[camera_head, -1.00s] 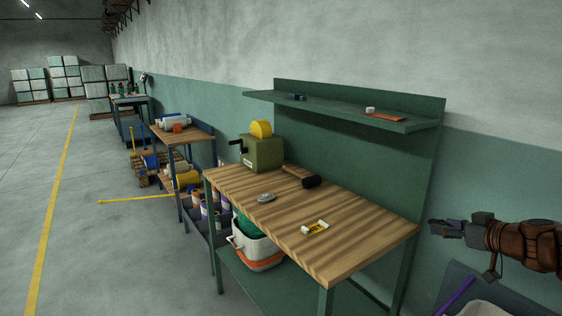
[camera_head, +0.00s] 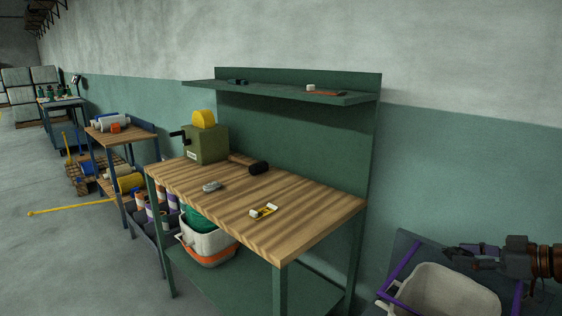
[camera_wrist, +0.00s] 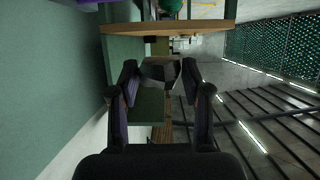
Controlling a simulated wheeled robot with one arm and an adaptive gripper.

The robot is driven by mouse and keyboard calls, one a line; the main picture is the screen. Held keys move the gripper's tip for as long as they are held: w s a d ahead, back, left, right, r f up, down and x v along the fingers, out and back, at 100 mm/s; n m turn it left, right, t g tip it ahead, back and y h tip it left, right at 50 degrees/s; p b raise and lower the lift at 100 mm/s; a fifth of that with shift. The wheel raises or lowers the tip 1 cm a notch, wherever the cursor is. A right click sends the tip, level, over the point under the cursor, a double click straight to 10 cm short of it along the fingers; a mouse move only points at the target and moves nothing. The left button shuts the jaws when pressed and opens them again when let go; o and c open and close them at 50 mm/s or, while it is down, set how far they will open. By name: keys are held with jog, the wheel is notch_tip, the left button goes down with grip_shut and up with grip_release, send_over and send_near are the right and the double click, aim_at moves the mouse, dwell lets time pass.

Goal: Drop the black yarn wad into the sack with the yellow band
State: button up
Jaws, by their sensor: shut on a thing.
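My gripper (camera_head: 472,254) is at the right of the head view, extended to the left from my arm. In the wrist view, my gripper (camera_wrist: 160,74) has its two dark fingers closed on a small dark grey-black lump, the black yarn wad (camera_wrist: 158,70). In the head view the wad is hard to tell from the dark fingers. A pale open sack or bin (camera_head: 450,292) with purple edging stands low at the right, just below the gripper in the picture. I see no yellow band on it, and its lower part is cut off by the frame.
A green workbench (camera_head: 255,208) with a wooden top holds a mallet (camera_head: 258,168), a grey item and a small yellow item. A white bin with an orange band (camera_head: 208,245) stands under it. Grey floor (camera_head: 70,260) is open at the left.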

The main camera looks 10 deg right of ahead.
jog(key=shift+f+p, duration=0.35)
jog(key=shift+f, duration=1.8)
jog(key=o, duration=0.8)
jog(key=v, duration=1.2)
jog(key=shift+f, duration=0.1)
